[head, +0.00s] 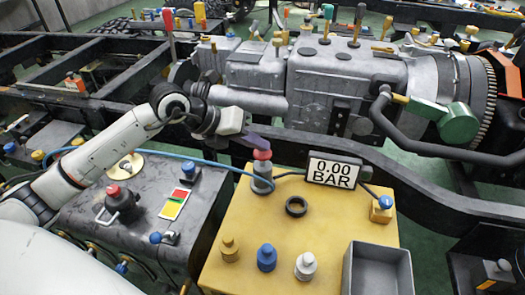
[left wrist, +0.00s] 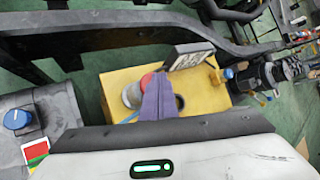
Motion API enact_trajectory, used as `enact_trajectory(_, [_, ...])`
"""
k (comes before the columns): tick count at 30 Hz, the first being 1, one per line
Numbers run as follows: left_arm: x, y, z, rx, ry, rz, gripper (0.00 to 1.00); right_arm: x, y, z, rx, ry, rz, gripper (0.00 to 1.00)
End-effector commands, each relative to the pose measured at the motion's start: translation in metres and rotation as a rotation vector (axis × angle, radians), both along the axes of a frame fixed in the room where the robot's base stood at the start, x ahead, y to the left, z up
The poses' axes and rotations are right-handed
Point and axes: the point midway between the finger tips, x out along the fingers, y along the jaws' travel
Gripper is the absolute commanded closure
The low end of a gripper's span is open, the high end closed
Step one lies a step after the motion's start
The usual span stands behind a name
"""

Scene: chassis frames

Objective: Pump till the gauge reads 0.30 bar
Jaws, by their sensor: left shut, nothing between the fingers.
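The pump (head: 262,177) is a grey cylinder with a red knob (head: 262,155) on top, at the block's back left edge. My left gripper (head: 258,142) has purple fingers, shut and empty, just above the red knob. Whether they touch it I cannot tell. In the left wrist view the fingers (left wrist: 157,98) partly cover the pump, and the red knob (left wrist: 147,81) shows beside them. The gauge (left wrist: 188,55) is seen at a slant there. My right gripper is not in view.
On the yellow block (head: 240,215) are a black ring (head: 296,206), blue (head: 266,257), white (head: 305,265) and brass (head: 229,248) fittings, and a grey open bin (head: 377,270) at its front right. A blue hose (head: 150,153) runs to the pump. The chassis rail (head: 420,195) passes behind.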

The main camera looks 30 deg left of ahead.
Motion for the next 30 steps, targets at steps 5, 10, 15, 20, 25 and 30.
enact_trajectory(5, [-0.001,0.0,-0.004,0.0,0.003,0.0,1.0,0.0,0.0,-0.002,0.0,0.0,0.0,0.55])
enact_trajectory(10, [-0.001,0.0,-0.007,0.0,0.004,-0.001,1.0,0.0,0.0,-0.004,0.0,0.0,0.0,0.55])
enact_trajectory(15, [-0.001,0.0,-0.009,0.0,0.004,-0.001,1.0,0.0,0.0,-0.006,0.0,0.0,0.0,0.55])
enact_trajectory(20, [-0.001,0.0,-0.011,0.001,0.005,-0.001,1.0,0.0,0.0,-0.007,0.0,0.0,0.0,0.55])
enact_trajectory(25, [-0.001,0.0,-0.014,0.001,0.006,-0.001,1.0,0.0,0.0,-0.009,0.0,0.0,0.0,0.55])
enact_trajectory(30, [-0.001,0.0,-0.016,0.0,0.007,-0.001,1.0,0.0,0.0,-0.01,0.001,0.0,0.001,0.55])
